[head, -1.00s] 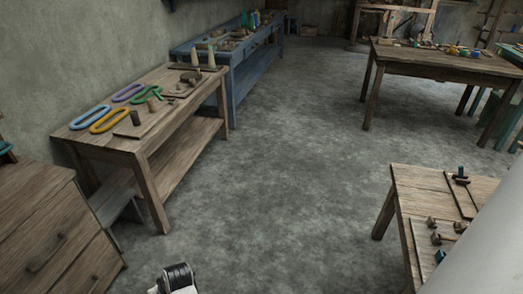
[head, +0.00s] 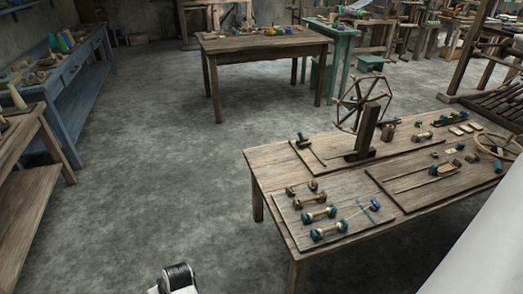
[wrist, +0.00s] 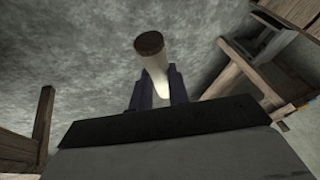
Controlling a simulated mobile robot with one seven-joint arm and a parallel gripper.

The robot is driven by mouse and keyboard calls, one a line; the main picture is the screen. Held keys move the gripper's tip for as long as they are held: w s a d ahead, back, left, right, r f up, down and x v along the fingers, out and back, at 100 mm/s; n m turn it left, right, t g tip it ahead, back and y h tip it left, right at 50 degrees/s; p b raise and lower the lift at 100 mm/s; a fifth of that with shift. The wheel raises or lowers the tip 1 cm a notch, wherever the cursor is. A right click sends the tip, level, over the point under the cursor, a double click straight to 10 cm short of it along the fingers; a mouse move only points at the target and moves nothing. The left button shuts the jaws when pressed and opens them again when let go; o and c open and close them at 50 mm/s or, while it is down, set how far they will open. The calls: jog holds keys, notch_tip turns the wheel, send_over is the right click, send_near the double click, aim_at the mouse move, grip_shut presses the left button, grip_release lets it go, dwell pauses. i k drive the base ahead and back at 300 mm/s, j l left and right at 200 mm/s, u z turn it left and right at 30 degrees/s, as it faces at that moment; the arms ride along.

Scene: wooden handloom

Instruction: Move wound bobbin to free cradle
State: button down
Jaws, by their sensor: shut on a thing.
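In the wrist view my gripper (wrist: 157,88) is shut on a pale, cream-coloured bobbin (wrist: 155,66) with a dark brown round end. The bobbin sticks out past the two dark fingers, with the grey floor behind it. The head view does not show the bobbin or the fingers. In the head view, small spool-like pieces with teal ends (head: 318,214) rest in a row on a wooden board (head: 292,232) on the near right table (head: 262,172). I cannot tell which of these spots is a free cradle.
A spoked wheel on a post (head: 366,128) stands on the near right table, with a second board (head: 412,195) of small parts. Another wooden table (head: 262,42) stands farther back. Benches (head: 75,88) line the left side. The floor (head: 165,150) between them is clear.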

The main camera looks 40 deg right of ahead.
aim_at(319, 196)
jog(key=z, duration=1.05)
